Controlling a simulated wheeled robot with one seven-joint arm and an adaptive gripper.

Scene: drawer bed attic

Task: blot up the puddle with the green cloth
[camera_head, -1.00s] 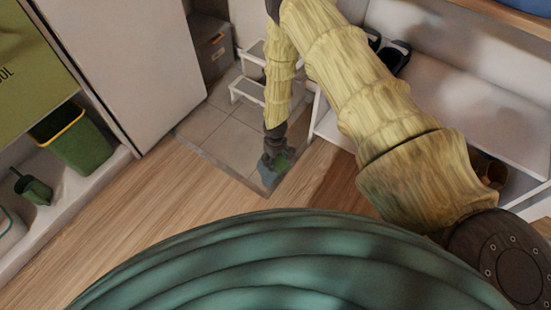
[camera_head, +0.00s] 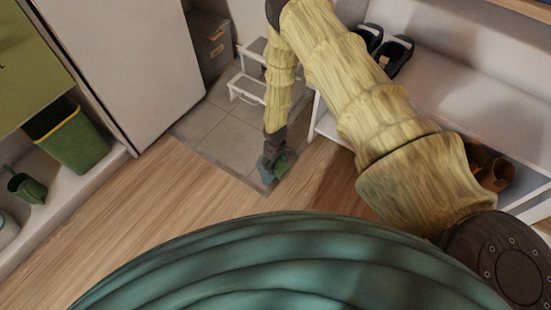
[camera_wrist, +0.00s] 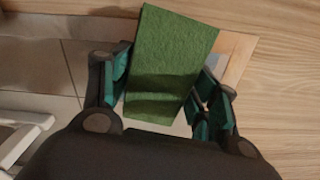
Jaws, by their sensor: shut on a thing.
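My gripper (camera_head: 275,158) reaches down at the corner of the grey tiled floor, beside the wood floor. It is shut on the green cloth (camera_head: 283,165). In the wrist view the cloth (camera_wrist: 172,55) is a flat, felt-like piece between the two dark fingers with teal pads (camera_wrist: 163,92). It spans over the tile edge, with a shadow across its lower part. I cannot tell whether it touches the floor. I cannot clearly make out the puddle; a small bluish patch beside the cloth in the head view could be a finger pad or water.
A white step stool (camera_head: 246,88) stands on the tiles behind my gripper. A white shoe bench (camera_head: 455,95) with dark shoes (camera_head: 392,55) is on the right. A white cabinet (camera_head: 135,60) and a green bin (camera_head: 72,138) are on the left. Wood floor (camera_head: 165,200) is clear in front.

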